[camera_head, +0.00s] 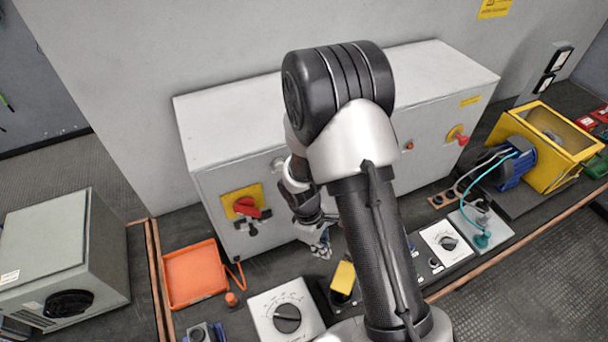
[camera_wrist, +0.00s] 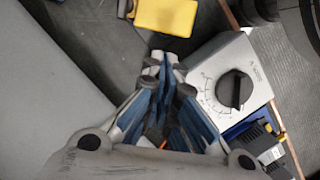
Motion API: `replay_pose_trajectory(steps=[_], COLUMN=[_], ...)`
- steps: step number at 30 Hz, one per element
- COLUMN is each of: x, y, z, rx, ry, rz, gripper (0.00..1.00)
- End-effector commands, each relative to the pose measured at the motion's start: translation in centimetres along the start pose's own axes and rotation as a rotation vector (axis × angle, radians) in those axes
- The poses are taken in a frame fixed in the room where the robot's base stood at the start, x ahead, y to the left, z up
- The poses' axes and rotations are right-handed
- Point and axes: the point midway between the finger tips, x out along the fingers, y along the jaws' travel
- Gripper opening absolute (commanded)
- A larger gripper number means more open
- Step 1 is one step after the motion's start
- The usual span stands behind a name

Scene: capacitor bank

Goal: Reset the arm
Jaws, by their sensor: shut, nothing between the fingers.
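My gripper (camera_head: 322,247) is at the end of my folded arm, in front of the large grey cabinet (camera_head: 420,85) and above the dark bench. In the wrist view my gripper (camera_wrist: 165,68) points away from the camera with its blue-padded fingers together and nothing between them. A yellow block (camera_head: 343,277) is just below and right of the gripper; it also shows beyond the fingertips in the wrist view (camera_wrist: 166,16). My arm hides part of the cabinet front and the bench behind it.
The cabinet carries a red rotary switch on a yellow plate (camera_head: 244,205) and another red and yellow switch (camera_head: 457,136). A white dial box (camera_head: 287,315) stands close to the gripper. An orange tray (camera_head: 194,275) lies left. A yellow machine (camera_head: 545,148) with a blue motor stands right.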

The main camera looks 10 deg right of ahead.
Motion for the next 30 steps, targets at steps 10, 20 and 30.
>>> replay_pose_trajectory(steps=[10, 20, 30], x=[-3.2, -14.5, -21.1], y=[0.8, 0.0, -5.5], z=[0.4, 4.7, 10.8], rx=[0.075, 0.390, 0.692], ry=[0.037, 0.199, 0.411], rz=[0.030, 0.101, 0.113], gripper=[0.00, 0.00, 0.00])
